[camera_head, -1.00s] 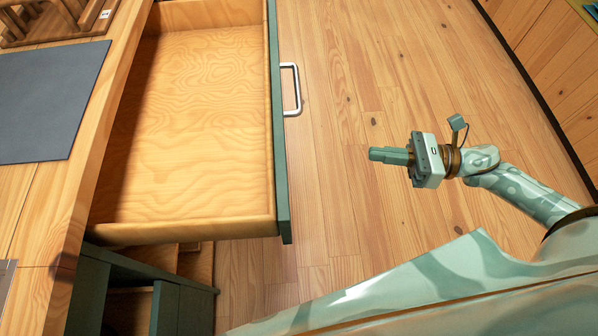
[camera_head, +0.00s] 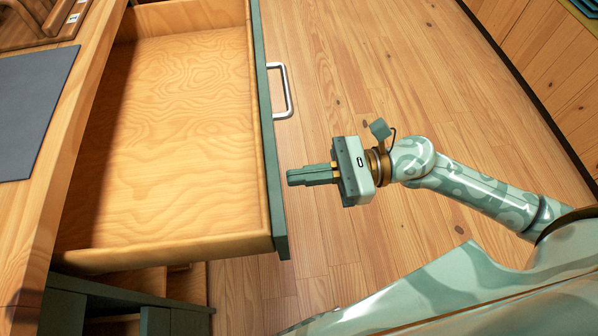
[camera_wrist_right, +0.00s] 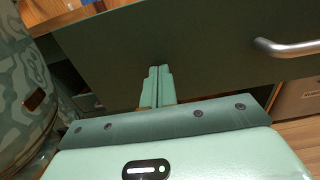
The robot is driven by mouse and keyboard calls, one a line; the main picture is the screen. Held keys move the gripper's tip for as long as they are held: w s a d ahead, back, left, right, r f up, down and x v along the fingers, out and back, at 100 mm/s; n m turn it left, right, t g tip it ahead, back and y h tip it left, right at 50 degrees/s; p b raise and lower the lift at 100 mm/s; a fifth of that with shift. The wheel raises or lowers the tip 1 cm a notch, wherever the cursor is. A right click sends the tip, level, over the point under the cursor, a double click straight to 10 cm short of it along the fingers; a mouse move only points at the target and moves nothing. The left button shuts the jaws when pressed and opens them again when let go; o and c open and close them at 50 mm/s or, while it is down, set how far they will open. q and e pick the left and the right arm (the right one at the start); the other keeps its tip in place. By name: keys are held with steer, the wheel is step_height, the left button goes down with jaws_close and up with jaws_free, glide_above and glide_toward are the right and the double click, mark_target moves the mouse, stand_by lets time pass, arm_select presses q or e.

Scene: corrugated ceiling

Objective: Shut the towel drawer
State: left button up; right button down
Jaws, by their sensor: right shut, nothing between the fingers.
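The drawer (camera_head: 170,130) is pulled well out from under the counter and looks empty; no towel shows in it. Its dark green front (camera_head: 266,150) carries a silver bar handle (camera_head: 283,92). My right gripper (camera_head: 291,177) is shut and empty, a short way to the right of the drawer front, nearer to me than the handle. In the right wrist view the shut fingers (camera_wrist_right: 158,86) point at the green front, with the handle (camera_wrist_right: 288,48) off to the right. Whether the fingertips touch the front I cannot tell; a small gap shows in the head view. My left gripper is out of view.
The wooden counter (camera_head: 52,190) with a dark grey mat (camera_head: 30,105) lies left of the drawer. A dark green cabinet (camera_head: 125,298) with an open space is below it. Wooden floor (camera_head: 370,60) is clear right of the drawer.

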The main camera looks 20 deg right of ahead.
steer(key=shift+w+a, duration=0.1)
steer(key=shift+a, duration=0.3)
